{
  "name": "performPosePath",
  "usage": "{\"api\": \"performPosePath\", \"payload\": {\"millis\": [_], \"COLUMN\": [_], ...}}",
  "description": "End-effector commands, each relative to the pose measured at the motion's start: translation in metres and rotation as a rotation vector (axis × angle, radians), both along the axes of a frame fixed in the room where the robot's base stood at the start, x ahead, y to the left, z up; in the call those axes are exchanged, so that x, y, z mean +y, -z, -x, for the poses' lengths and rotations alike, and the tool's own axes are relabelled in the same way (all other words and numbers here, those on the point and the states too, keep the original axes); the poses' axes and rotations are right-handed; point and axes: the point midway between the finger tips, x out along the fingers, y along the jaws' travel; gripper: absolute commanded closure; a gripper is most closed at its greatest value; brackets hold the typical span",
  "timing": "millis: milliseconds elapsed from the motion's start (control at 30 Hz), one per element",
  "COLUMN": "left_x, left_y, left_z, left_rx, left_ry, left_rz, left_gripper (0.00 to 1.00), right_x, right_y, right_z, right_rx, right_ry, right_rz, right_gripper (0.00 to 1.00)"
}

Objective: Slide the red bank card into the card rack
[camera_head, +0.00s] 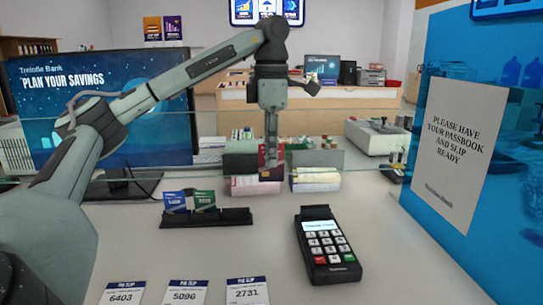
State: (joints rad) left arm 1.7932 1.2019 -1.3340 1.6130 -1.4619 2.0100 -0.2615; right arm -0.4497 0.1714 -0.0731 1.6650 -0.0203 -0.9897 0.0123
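The card rack (233,218) is a long black holder on the counter at centre left. A blue card (176,203) and a green card (204,201) stand upright in its left and middle parts; its right part is empty. My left gripper (270,158) points down above the counter, behind and to the right of the rack in the picture. A small dark red piece, apparently the red bank card (262,158), shows at its fingertips, seen nearly edge-on. The fingers look closed on it. My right gripper is out of view.
A black card terminal (327,245) stands right of the rack. Numbered slips (188,293) lie along the front edge. Bundles of paper (315,180) are behind the gripper, near a glass screen. A blue panel with a notice (455,150) stands at right.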

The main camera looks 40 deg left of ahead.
Motion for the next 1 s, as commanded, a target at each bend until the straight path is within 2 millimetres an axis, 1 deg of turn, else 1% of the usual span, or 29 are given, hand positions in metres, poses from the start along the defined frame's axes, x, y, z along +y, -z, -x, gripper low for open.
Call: {"api": "performPosePath", "payload": {"millis": [33, 300, 667, 800, 1000], "left_x": [0.0, 0.0, 0.0, 0.0, 0.0], "left_y": [-0.005, -0.018, -0.035, -0.039, -0.039], "left_z": [0.0, 0.0, 0.0, 0.0, 0.0], "left_rx": [-0.001, -0.002, -0.003, -0.002, -0.001], "left_ry": [0.0, 0.0, 0.001, 0.0, 0.0], "left_rz": [0.0, -0.001, 0.0, -0.001, -0.001], "left_gripper": [1.0, 1.0, 1.0, 1.0, 1.0], "right_x": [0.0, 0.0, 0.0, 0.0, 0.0], "right_y": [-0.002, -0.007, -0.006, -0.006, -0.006], "right_z": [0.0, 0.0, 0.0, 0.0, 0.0], "right_rx": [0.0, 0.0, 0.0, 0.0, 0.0], "right_ry": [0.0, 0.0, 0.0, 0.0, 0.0], "right_rz": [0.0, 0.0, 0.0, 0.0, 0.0], "right_gripper": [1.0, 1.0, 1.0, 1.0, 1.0]}}
